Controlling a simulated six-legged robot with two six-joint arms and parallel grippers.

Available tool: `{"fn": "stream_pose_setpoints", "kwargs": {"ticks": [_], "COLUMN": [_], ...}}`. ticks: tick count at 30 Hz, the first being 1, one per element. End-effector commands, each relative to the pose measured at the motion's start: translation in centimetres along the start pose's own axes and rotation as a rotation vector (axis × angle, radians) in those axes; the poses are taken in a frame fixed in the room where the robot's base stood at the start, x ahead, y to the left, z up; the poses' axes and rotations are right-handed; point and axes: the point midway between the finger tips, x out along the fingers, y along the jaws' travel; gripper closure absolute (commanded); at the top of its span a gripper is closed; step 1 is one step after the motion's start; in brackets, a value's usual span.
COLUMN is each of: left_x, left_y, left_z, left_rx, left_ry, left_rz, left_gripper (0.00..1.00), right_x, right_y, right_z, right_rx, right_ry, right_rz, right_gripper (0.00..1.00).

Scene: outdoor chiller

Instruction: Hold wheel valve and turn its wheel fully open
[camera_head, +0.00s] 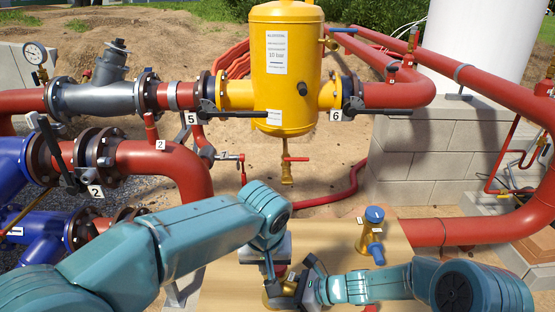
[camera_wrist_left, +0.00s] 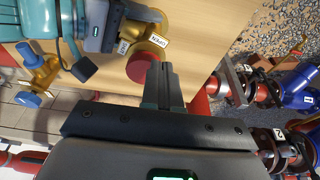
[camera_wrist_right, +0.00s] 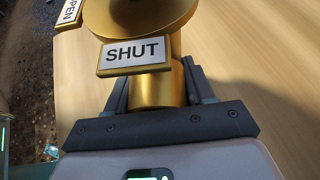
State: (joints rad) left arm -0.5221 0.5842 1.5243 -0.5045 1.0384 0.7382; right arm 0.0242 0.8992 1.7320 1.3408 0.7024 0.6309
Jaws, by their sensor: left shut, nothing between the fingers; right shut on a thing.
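The wheel valve has a brass body (camera_wrist_right: 155,90) and a red wheel (camera_wrist_left: 143,68). It stands at the wooden table's front in the head view, mostly hidden by my arms. A SHUT plate (camera_wrist_right: 135,57) and an OPEN plate (camera_wrist_right: 70,12) show in the right wrist view. My right gripper (camera_wrist_right: 155,85) is shut on the brass body, one finger on each side below the plate. My left gripper (camera_wrist_left: 160,68) is shut and empty, its fingertips at the red wheel's edge. I cannot tell whether they touch it. How far the wheel is turned cannot be told.
A brass valve with blue handles (camera_head: 375,235) is on the wooden table (camera_head: 330,238), right of my grippers. Red pipes (camera_head: 175,160), blue pipes (camera_head: 15,160) and a yellow tank (camera_head: 290,60) stand behind and to the left.

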Motion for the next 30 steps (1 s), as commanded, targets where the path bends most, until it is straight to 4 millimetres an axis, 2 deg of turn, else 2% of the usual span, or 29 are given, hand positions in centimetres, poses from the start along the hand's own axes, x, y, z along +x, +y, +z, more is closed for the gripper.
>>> {"fn": "stream_pose_setpoints", "kwargs": {"ticks": [3, 9, 30], "left_x": [1.5, 2.9, 3.1], "left_y": [0.0, 0.0, 0.1], "left_z": [0.4, 0.7, 0.5], "left_rx": [0.001, 0.000, 0.000], "left_ry": [-0.002, -0.001, 0.001], "left_rz": [-0.001, -0.001, 0.000], "left_gripper": [1.00, 1.00, 1.00], "right_x": [0.0, 0.0, 0.0], "right_y": [0.0, 0.0, 0.1], "right_z": [0.0, 0.0, 0.0], "right_rx": [0.000, 0.000, -0.001], "right_ry": [0.000, 0.000, -0.001], "right_rz": [0.000, 0.000, 0.002], "right_gripper": [0.64, 0.64, 0.64]}}
